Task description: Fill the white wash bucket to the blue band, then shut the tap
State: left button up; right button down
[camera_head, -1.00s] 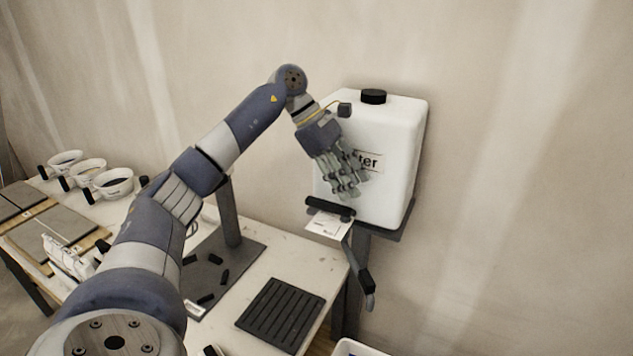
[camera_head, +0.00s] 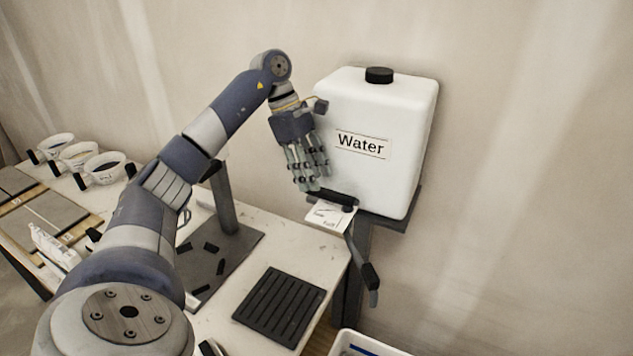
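The white water tank (camera_head: 395,170), labelled "Water", stands on a dark stand by the wall. A black bar (camera_head: 333,197) sits at its lower front, and a dark handle-like piece (camera_head: 367,275) hangs below it. I cannot tell which part is the tap's lever or whether water runs. My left gripper (camera_head: 312,186) points down in front of the tank's left side, its fingertips close to the black bar. Contact and finger gap are unclear. The white wash bucket (camera_head: 345,335) shows only its rim and a bit of blue at the bottom edge; its water level is hidden. My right gripper is out of view.
The worktable (camera_head: 225,300) holds a black ribbed mat (camera_head: 279,306) and a dark plate (camera_head: 240,245) with an upright post. Several white bowls with black handles stand at the far left, near grey tiles (camera_head: 55,212). A white card (camera_head: 328,216) hangs under the black bar.

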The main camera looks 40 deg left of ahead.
aim_at(329, 195)
pick_arm(q)
jog(key=shift+x, duration=1.35)
grip_shut()
